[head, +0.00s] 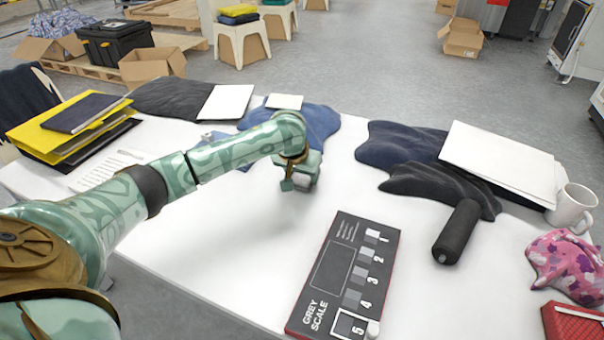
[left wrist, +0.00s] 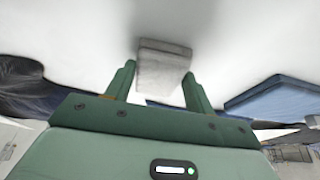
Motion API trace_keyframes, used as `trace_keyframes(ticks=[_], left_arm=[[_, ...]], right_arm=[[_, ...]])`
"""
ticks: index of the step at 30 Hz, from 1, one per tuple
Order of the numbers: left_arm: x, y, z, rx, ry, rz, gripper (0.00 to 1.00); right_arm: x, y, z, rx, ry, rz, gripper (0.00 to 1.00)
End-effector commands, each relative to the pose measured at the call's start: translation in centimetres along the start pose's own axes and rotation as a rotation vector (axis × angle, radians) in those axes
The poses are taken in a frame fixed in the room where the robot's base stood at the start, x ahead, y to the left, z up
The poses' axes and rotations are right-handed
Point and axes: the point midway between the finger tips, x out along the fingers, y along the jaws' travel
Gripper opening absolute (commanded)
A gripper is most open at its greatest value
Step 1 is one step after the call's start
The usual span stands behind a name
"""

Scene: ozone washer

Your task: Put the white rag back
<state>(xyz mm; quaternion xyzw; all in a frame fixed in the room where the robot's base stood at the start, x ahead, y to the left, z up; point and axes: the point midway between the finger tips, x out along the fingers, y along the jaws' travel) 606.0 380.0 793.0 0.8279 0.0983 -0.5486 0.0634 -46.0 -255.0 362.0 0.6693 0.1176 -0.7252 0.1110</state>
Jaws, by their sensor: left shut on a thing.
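My left gripper (head: 300,184) is above the middle of the white table (head: 225,250). In the left wrist view its two fingers (left wrist: 160,84) are shut on a small pale block-like piece (left wrist: 163,62), which appears to be the folded white rag. In the head view only a bit of that piece shows between the fingers. I cannot tell whether it touches the table. My right gripper is not in view.
A grey scale card (head: 345,275) lies front centre. Dark cloths (head: 400,145), a black roller (head: 457,232), a white mug (head: 572,207) and a pink patterned cloth (head: 568,265) are at the right. A yellow folder (head: 60,130) is at the left.

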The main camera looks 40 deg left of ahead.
Motion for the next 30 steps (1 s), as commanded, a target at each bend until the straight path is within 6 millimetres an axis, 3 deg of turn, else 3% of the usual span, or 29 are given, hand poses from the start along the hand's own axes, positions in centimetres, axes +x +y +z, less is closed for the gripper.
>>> trace_keyframes(ticks=[1, 2, 3, 4, 14, 24, 30], left_arm=[[0.1, 0.0, 0.1, -0.001, -0.001, 0.000, 0.35], [0.1, 0.0, 0.0, -0.001, 0.000, 0.000, 0.62], [0.1, 0.0, 0.1, 0.000, 0.000, 0.000, 0.73], [0.1, 0.0, 0.1, 0.000, 0.000, 0.000, 0.76], [-0.3, 0.0, -0.1, 0.001, 0.001, 0.000, 0.76], [-8.4, 0.0, -0.5, 0.001, 0.008, 0.002, 0.76], [-11.5, 0.0, -0.3, -0.001, 0.003, 0.001, 0.76]], right_arm=[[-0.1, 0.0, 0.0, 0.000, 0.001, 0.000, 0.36], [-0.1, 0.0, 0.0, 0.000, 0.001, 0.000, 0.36], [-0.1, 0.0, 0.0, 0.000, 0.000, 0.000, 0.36], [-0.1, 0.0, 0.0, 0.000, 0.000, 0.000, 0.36], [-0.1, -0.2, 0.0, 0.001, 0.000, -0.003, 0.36], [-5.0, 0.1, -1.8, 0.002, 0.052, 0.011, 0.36], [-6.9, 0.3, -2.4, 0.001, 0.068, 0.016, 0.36]])
